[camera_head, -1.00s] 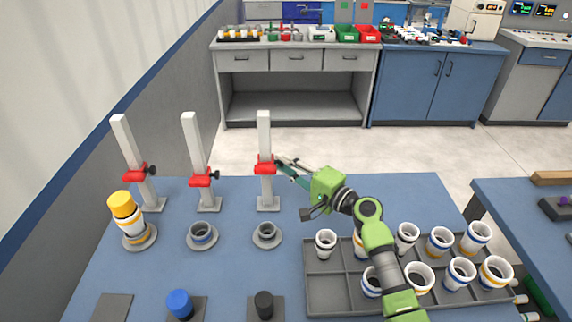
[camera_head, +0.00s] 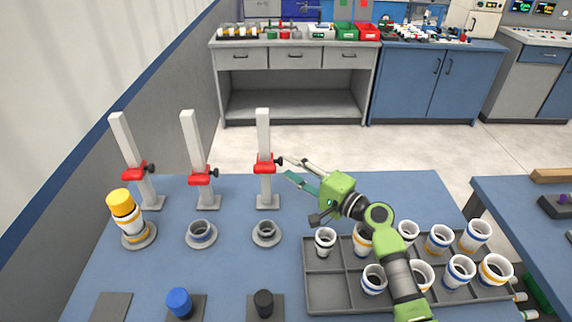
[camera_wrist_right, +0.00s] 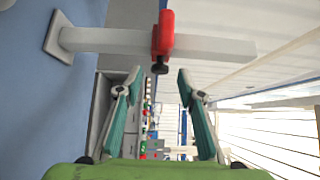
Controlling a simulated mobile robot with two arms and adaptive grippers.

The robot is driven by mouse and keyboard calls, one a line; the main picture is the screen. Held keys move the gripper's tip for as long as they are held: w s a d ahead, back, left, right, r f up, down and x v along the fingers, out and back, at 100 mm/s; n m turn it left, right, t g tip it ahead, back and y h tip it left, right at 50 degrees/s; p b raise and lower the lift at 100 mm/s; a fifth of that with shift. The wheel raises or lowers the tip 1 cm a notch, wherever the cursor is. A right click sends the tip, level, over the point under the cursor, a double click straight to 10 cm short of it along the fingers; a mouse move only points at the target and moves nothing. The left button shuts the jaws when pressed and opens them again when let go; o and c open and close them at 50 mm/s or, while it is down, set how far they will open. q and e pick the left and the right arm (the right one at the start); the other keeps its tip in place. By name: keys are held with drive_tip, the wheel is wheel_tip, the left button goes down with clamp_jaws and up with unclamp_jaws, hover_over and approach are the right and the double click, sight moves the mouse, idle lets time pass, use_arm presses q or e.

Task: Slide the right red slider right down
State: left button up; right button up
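The right red slider (camera_head: 264,164) sits partway up the rightmost grey-white post (camera_head: 264,130), with a black knob on its right side. My right gripper (camera_head: 287,167) is open and empty, just right of the knob and apart from the slider in the head view. In the right wrist view, the red slider (camera_wrist_right: 163,33) is on the post (camera_wrist_right: 215,47), and its black knob (camera_wrist_right: 160,68) points toward the gap between the spread fingertips (camera_wrist_right: 158,75). My left gripper is not in view.
Two more posts with red sliders (camera_head: 200,179) (camera_head: 133,172) stand left. A grey ring base (camera_head: 267,233) is in front of the right post. A grey tray (camera_head: 330,292) with several white pipe pieces lies under my right arm. A yellow-topped stack (camera_head: 124,215) stands at left.

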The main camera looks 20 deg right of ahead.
drive_tip(key=v, duration=0.9)
drive_tip(key=shift+r, duration=0.1)
